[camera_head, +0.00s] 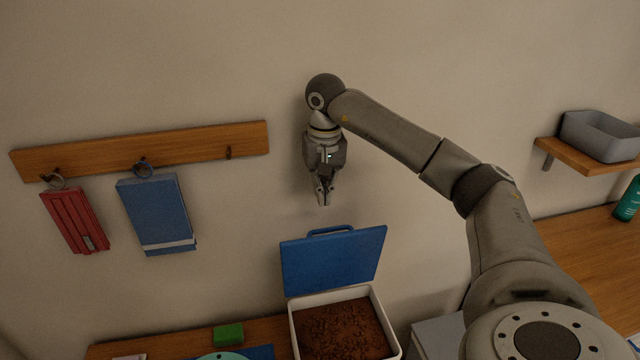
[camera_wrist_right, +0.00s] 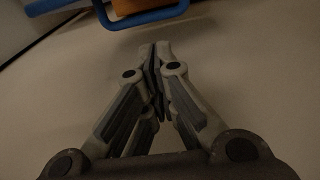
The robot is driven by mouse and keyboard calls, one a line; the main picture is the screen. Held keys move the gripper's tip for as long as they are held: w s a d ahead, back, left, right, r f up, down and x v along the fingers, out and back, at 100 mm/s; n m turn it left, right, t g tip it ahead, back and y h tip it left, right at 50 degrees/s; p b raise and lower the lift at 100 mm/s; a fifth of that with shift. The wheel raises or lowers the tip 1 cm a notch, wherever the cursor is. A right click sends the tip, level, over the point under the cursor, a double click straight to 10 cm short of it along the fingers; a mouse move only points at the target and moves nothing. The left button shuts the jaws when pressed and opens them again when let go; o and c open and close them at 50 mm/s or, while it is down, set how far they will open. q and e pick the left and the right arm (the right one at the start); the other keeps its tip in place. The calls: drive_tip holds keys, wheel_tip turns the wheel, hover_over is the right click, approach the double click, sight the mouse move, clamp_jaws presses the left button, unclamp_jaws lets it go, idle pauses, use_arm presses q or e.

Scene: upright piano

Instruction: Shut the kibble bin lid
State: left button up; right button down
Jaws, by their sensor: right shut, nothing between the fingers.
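The kibble bin (camera_head: 292,322) is a white box filled with brown kibble (camera_head: 342,330), at the bottom middle of the head view. Its blue lid (camera_head: 333,262) stands open, raised at the back edge of the bin, with a blue handle (camera_head: 331,231) on its top edge. My right gripper (camera_head: 323,201) points down above the lid, near the wall, apart from it. It is shut and empty. In the right wrist view its fingers (camera_wrist_right: 160,50) are together, and the blue handle (camera_wrist_right: 145,17) shows beyond them at the top. My left gripper is not in view.
A wooden rail (camera_head: 200,145) on the wall holds a red item (camera_head: 74,220) and a blue item (camera_head: 155,213). A green block (camera_head: 228,334) lies left of the bin. A shelf (camera_head: 585,160) with a grey tub (camera_head: 600,136) is at right. The wall around the gripper is clear.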

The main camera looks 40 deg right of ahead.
drive_tip(key=f, duration=0.2)
drive_tip(key=f+p, duration=0.1)
drive_tip(key=f, duration=0.3)
drive_tip(key=shift+w+d+f, duration=0.1)
drive_tip(key=shift+w+f, duration=0.15)
